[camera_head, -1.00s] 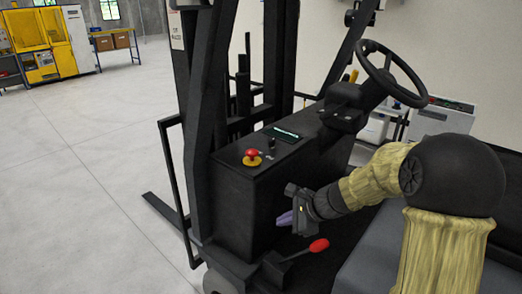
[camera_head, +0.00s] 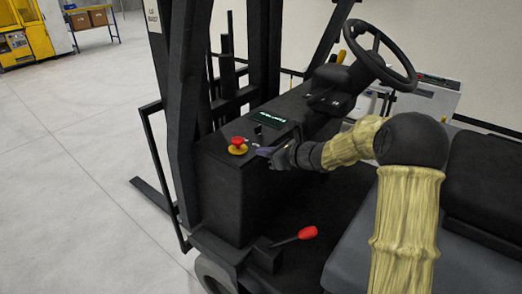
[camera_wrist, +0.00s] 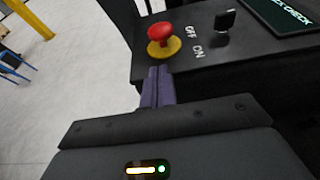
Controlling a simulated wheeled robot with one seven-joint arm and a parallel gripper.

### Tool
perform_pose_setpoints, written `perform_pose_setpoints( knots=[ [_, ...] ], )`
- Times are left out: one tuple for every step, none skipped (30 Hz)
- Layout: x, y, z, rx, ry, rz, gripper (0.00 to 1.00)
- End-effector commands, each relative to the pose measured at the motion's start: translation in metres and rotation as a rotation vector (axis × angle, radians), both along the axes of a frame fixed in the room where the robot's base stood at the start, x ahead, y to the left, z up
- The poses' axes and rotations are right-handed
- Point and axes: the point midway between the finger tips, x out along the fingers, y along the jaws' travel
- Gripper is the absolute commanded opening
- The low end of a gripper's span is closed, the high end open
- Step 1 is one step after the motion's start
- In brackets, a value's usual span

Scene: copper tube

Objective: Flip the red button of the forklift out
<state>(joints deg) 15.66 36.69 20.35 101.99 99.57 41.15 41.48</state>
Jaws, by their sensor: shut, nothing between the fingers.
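The red button (camera_head: 238,141) is a mushroom head on a yellow base, on top of the forklift's (camera_head: 225,190) black console. In the wrist view the red button (camera_wrist: 160,33) stands just beyond the fingertips, with its yellow base showing below the head. My gripper (camera_head: 262,151) is just to the right of the button in the head view, at about console-top height. In the wrist view my gripper's purple fingers (camera_wrist: 158,72) are together and empty, pointing at the button's base. A small gap seems to lie between fingertips and button; contact cannot be told for certain.
A key switch (camera_wrist: 224,20) with OFF and ON labels and a display (camera_head: 279,120) sit beside the button. The steering wheel (camera_head: 374,55) rises behind my arm. A red-knobbed lever (camera_head: 307,233) stands low in front. Open floor lies left.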

Motion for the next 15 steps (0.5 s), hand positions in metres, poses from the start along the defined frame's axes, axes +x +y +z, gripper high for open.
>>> perform_pose_setpoints(
  knots=[
    [0.004, 0.008, -0.001, 0.001, 0.001, 0.004, 0.0],
    [0.007, 0.011, -0.002, 0.001, 0.001, 0.005, 0.0],
    [0.01, 0.017, -0.003, 0.001, 0.002, 0.007, 0.0],
    [0.013, 0.021, -0.005, 0.002, 0.003, 0.006, 0.0],
    [0.017, 0.025, -0.007, 0.001, 0.002, 0.006, 0.0],
    [0.02, 0.031, -0.01, 0.0, 0.002, 0.007, 0.0],
    [0.023, 0.034, -0.011, 0.001, 0.001, 0.006, 0.0],
    [0.027, 0.038, -0.012, 0.001, 0.002, 0.006, 0.0],
    [0.03, 0.043, -0.015, 0.001, 0.002, 0.007, 0.0],
    [0.033, 0.046, -0.016, 0.0, 0.0, 0.006, 0.0],
    [0.035, 0.049, -0.018, -0.001, 0.001, 0.006, 0.0],
    [0.039, 0.053, -0.019, -0.001, 0.0, 0.005, 0.0],
    [0.041, 0.055, -0.021, 0.0, 0.0, 0.004, 0.0],
    [0.043, 0.057, -0.022, -0.001, 0.001, 0.004, 0.0],
    [0.045, 0.06, -0.024, -0.001, 0.001, 0.003, 0.0]
  ],
)
